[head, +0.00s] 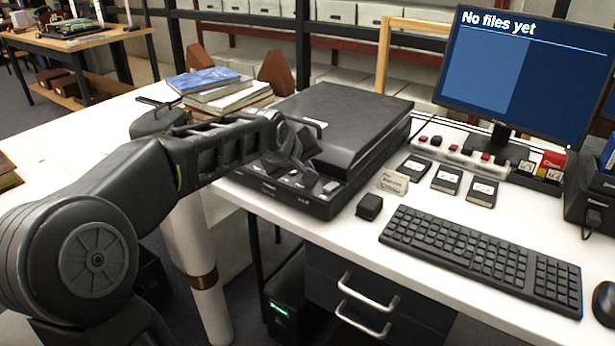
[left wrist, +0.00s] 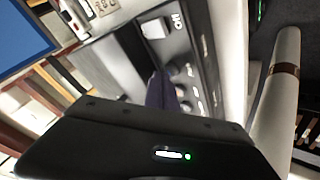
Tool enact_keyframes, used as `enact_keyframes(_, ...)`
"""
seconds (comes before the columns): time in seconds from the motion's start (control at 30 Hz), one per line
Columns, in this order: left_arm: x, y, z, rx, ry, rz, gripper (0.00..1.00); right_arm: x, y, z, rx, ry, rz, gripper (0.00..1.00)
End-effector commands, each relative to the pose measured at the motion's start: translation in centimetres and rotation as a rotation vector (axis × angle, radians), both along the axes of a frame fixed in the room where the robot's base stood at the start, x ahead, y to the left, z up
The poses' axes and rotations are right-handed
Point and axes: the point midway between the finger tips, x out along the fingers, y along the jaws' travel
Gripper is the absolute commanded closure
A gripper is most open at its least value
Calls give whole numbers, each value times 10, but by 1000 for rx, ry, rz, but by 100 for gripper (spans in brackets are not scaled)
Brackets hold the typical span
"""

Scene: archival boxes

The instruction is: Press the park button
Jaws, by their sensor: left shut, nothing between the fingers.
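A black flatbed scanner (head: 345,115) stands on the white desk with its lid down. Its front control panel (head: 268,188) carries several small buttons or knobs; I cannot read which is the park button. A light grey square button (head: 331,186) sits at the panel's right part and also shows in the left wrist view (left wrist: 155,28). My left gripper (head: 301,163) is shut and empty over the panel. In the left wrist view its dark fingers (left wrist: 160,92) point at the panel beside round knobs (left wrist: 184,88). Contact cannot be told. My right gripper is out of view.
A monitor (head: 525,75) reads "No files yet". A keyboard (head: 480,257), a small black block (head: 369,206), a label card (head: 393,182) and several black cartridges (head: 446,178) lie right of the scanner. Stacked books (head: 215,88) stand behind my left arm.

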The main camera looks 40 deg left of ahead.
Motion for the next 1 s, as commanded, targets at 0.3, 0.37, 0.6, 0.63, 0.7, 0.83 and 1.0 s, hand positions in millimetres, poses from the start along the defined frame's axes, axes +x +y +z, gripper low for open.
enact_keyframes(0.3, 0, 0, -5, -1, 1, -1, 100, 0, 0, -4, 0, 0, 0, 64)
enact_keyframes(0.37, 0, 0, -6, -1, 1, -1, 100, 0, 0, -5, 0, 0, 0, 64)
enact_keyframes(0.6, 0, 0, -9, -1, 2, -1, 100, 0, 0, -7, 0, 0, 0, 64)
enact_keyframes(0.63, 0, 0, -9, -1, 2, -1, 100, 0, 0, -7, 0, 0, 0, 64)
enact_keyframes(0.7, 0, 0, -9, -1, 2, -1, 100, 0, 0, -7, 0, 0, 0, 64)
enact_keyframes(0.83, 0, 0, -9, -1, 3, -1, 100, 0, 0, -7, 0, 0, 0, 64)
enact_keyframes(1.0, 0, 0, -5, -1, 3, -1, 100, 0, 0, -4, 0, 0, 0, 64)
